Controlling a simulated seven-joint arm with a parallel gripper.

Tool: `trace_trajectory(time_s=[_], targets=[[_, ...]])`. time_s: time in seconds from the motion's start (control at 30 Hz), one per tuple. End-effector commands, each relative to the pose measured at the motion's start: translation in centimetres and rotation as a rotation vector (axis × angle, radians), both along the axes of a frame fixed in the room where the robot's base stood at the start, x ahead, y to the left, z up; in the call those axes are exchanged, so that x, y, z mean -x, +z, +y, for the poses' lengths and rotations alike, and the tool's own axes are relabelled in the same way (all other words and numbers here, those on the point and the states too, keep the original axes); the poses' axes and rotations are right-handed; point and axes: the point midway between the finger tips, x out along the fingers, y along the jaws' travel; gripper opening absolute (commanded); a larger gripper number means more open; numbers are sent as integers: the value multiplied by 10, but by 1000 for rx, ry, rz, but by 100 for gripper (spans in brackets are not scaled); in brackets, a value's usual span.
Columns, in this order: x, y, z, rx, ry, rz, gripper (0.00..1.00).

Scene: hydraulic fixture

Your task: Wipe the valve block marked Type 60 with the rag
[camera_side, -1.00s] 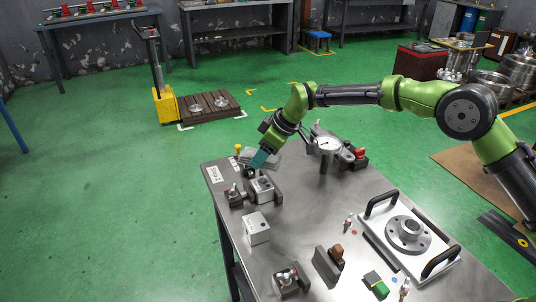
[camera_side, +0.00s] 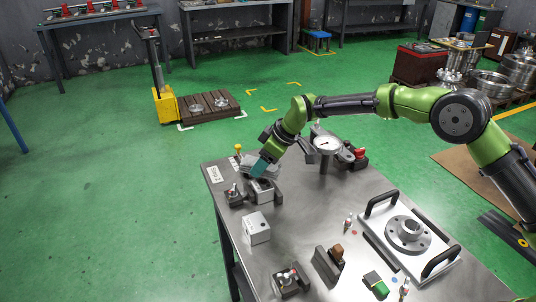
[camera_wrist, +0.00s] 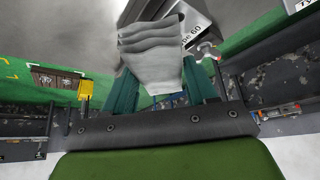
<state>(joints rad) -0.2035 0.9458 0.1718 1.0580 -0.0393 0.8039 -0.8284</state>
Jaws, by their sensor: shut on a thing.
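My gripper (camera_side: 259,169) has teal fingers and is shut on a grey folded rag (camera_wrist: 152,48), which fills the space between the fingers in the wrist view. A metal block with a label ending in "60" (camera_wrist: 196,18) lies right beside the rag in the wrist view, partly hidden by it. In the side view my gripper is low over a metal block (camera_side: 262,191) held in a dark clamp at the table's far left. I cannot tell whether the rag touches it. A second metal block (camera_side: 257,228) stands nearer; its marking is unreadable here.
A plate with two black handles and a flange (camera_side: 405,236) takes up the right of the table. Small clamps and a green-topped part (camera_side: 376,284) sit at the front. The table's middle is mostly clear.

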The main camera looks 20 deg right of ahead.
Motion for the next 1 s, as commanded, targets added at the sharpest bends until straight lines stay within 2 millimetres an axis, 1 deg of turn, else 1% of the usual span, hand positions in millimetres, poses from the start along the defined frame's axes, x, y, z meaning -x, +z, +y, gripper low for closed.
trace_trajectory(time_s=[1.0], targets=[[0,-20,0,0,0,0,23]])
